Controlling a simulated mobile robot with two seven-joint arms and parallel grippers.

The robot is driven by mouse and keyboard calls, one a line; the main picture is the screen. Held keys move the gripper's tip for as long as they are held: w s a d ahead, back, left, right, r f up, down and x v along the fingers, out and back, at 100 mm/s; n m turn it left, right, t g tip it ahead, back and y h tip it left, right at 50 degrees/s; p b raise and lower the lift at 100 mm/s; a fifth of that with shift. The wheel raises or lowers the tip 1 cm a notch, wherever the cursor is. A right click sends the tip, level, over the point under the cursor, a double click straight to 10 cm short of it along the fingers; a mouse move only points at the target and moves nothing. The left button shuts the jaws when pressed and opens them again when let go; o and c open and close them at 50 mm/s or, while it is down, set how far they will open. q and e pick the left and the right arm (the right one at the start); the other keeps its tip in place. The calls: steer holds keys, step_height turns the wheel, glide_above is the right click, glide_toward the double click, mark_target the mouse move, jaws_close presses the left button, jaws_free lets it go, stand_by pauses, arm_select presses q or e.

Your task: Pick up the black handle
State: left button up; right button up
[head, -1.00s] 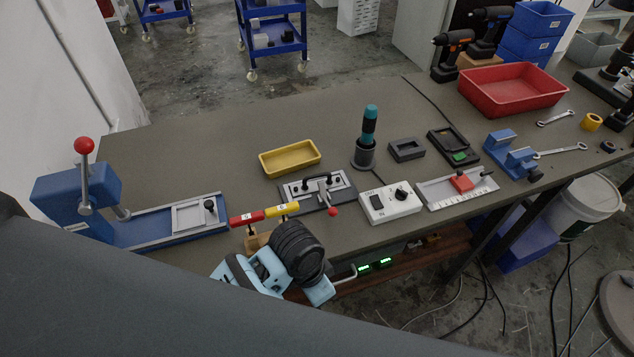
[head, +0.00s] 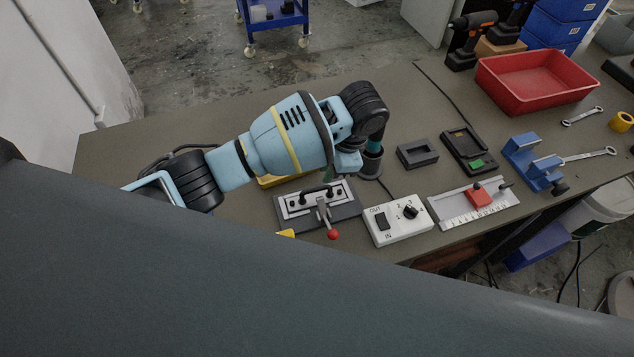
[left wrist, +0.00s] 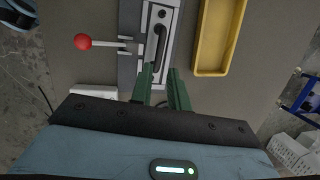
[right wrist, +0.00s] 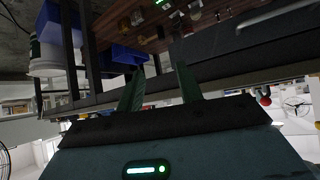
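The black handle (head: 317,192) is a dark bar on top of a grey plate fixture (head: 345,213) with a red-knobbed lever. In the left wrist view the handle (left wrist: 159,45) runs lengthwise on the fixture, just beyond the fingertips. My left gripper (head: 331,176) is above the back of the fixture, its fingers partly hidden by my arm in the head view.
A yellow tray (left wrist: 219,40) lies beside the fixture. A white switch box (head: 398,220) stands just right of it, and a dark cylindrical holder (head: 370,162) stands behind, close to my left wrist. A red bin (head: 535,80) is at the back right.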

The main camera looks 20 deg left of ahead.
mark_target(317, 188)
arm_select(q)
steer(key=x, duration=0.3)
steer(key=shift+s, duration=0.15)
steer(key=x, duration=0.5)
steer(key=shift+b, duration=0.3)
arm_select(e)
steer(key=shift+s+d+f+g, duration=0.1)
steer(key=shift+s+f+g, duration=0.05)
steer(key=shift+s+f, duration=0.35)
steer(key=shift+s+f+g, duration=0.15)
steer(key=shift+s+f, duration=0.1)
steer(key=shift+s, duration=0.3)
arm_select(q)
steer(key=shift+r, duration=0.1)
jaws_close()
arm_select(e)
steer(key=shift+f, duration=0.1)
